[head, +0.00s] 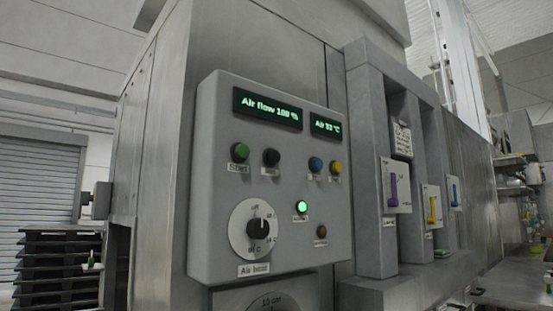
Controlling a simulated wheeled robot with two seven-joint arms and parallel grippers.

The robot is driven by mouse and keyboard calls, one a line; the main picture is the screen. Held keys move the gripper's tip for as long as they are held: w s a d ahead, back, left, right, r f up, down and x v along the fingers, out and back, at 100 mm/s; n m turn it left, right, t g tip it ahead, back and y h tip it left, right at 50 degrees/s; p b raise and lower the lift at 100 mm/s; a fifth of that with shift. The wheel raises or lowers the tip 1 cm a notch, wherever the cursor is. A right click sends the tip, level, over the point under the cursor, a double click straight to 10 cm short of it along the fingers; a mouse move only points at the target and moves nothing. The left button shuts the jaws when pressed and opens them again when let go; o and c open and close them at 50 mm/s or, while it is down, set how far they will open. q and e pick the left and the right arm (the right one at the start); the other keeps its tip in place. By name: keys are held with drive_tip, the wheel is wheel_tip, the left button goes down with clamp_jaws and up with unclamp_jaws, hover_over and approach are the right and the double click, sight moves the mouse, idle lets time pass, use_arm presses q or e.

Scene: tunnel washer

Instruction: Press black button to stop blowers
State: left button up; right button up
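A grey control panel (225,210) is mounted on the steel housing. The black button (271,157) sits in its upper row, right of a green button (239,152). A label is below the black button, too small to read surely. A green display (267,108) reads "Air flow 100 %", and a smaller one (326,125) shows an air temperature, about 33 °C. A green lamp (302,207) is lit. Neither of my grippers shows in the head view.
The panel also has a blue button (315,164), a yellow button (336,167), a rotary dial (258,228) labelled "Air heat" and a small brown knob (321,232). Right of it, a grey frame (372,170) juts out with coloured levers. Dark stacked trays (55,270) stand lower left.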

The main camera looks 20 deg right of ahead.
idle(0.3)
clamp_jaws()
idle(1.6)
